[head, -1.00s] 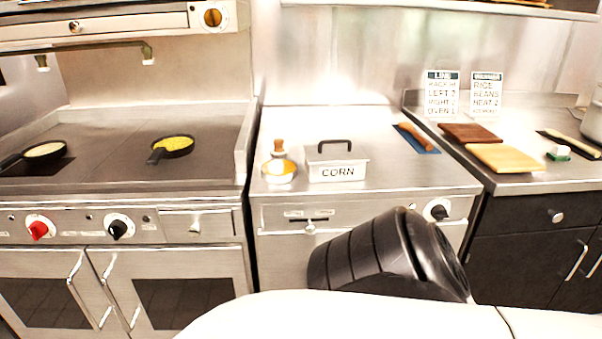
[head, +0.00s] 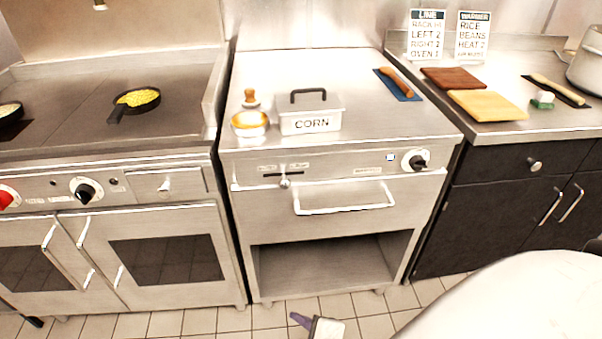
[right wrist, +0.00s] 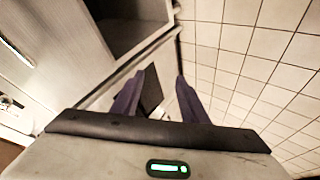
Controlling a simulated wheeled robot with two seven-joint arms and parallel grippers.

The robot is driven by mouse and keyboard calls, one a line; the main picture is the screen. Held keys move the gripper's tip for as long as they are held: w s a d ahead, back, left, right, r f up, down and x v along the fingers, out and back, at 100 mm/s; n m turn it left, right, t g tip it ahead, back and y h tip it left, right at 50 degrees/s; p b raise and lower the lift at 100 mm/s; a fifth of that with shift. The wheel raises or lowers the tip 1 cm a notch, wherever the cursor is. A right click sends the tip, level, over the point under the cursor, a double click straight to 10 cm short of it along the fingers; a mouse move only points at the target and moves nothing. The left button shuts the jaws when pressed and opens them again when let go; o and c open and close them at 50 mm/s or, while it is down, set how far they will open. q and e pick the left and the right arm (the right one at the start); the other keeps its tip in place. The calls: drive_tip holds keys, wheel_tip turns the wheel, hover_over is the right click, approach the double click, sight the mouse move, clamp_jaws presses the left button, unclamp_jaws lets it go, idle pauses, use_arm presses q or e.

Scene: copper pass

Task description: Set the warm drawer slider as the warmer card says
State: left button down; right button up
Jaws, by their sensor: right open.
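The warm drawer (head: 340,224) is in the middle of the head view, closed, with a bar handle. Its slider (head: 285,183) is a small metal knob below a dark horizontal slot, near the slot's middle. The small labels above it are unreadable. The warmer card (head: 473,36) leans at the back right and reads RICE, BEANS, HEAT 2, with a last line too small to read. My right gripper (head: 306,322) is low in front of the warmer, well below the slider. In the right wrist view it (right wrist: 158,88) is open and empty. My left gripper is out of view.
A black knob (head: 416,160) sits on the warmer's right front. A CORN container (head: 311,121) and an orange-and-white bowl (head: 250,123) stand on top. The line card (head: 428,35) is beside the warmer card. An open shelf (head: 325,266) lies under the drawer. The slider's front is unobstructed.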

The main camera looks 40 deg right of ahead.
drive_tip(key=w+d+r+n+t+h+p, duration=0.25)
drive_tip(key=w+d+r+n+h, duration=0.25)
drive_tip(key=w+d+r+n, duration=0.35)
drive_tip(key=n+t+h, duration=0.3)
drive_tip(key=n+h, duration=0.1)
drive_tip(key=n, duration=0.6)
approach(284, 187)
drive_tip(key=shift+t, duration=0.25)
drive_tip(key=x, duration=0.9)
drive_tip(key=shift+s+d+f, duration=0.1)
drive_tip(key=shift+d+f, duration=0.05)
drive_tip(key=shift+f, duration=0.05)
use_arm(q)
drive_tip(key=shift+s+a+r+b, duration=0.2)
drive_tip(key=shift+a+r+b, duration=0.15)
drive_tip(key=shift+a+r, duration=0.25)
use_arm(e)
drive_tip(key=shift+w+d, duration=0.4)
drive_tip(key=shift+w, duration=0.2)
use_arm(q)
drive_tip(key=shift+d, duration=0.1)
use_arm(e)
clamp_jaws()
drive_tip(key=shift+a, duration=0.15)
